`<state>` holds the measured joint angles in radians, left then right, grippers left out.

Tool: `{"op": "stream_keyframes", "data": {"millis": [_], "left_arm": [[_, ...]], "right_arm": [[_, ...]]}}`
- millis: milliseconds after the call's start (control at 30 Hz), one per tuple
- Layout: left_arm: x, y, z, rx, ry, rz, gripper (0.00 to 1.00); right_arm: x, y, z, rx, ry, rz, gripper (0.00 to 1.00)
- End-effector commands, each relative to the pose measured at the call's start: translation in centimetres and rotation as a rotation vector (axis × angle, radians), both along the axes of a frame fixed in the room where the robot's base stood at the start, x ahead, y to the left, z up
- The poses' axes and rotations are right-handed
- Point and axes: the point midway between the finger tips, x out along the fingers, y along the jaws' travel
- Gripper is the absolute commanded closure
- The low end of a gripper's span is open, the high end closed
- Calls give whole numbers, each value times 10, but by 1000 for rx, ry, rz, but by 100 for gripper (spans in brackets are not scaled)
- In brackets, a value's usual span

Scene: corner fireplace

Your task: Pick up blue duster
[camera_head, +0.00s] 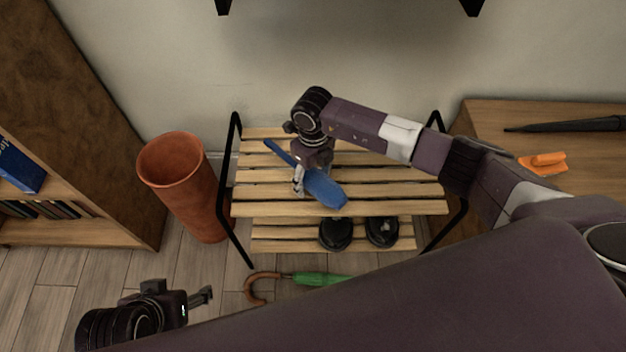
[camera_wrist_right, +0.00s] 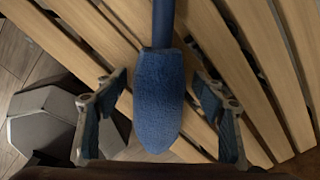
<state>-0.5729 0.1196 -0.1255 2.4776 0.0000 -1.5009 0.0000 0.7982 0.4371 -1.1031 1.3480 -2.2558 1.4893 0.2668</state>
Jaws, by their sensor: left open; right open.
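The blue duster (camera_head: 324,188) lies on the top slats of the wooden shoe rack (camera_head: 400,190) in the head view, its handle pointing to the upper left. My right gripper (camera_head: 300,185) is above the rack at the duster and hides part of it. In the right wrist view the duster's head (camera_wrist_right: 158,95) lies between the two open fingers of my right gripper (camera_wrist_right: 160,120), with a gap on each side. My left gripper (camera_head: 208,296) is open and empty at the lower left, over the floor and away from the rack.
A terracotta pot (camera_head: 185,185) stands left of the rack, beside a bookshelf (camera_head: 110,190). A green umbrella (camera_head: 315,279) lies on the floor in front. A wooden cabinet (camera_head: 500,125) at right holds a black umbrella (camera_head: 570,125) and an orange brush (camera_head: 545,163).

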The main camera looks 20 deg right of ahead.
Motion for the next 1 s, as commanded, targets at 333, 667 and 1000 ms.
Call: {"op": "stream_keyframes", "data": {"millis": [333, 667, 1000], "left_arm": [[0, 0, 0, 0, 1, 0, 41], [-1, 0, 0, 0, 2, 0, 41], [-13, 3, 3, 9, 50, 4, 41]], "right_arm": [[0, 0, 1, 1, 0, 0, 65], [0, 0, 1, 1, 0, 0, 88], [1, 1, 25, 2, -3, 1, 88]]}}
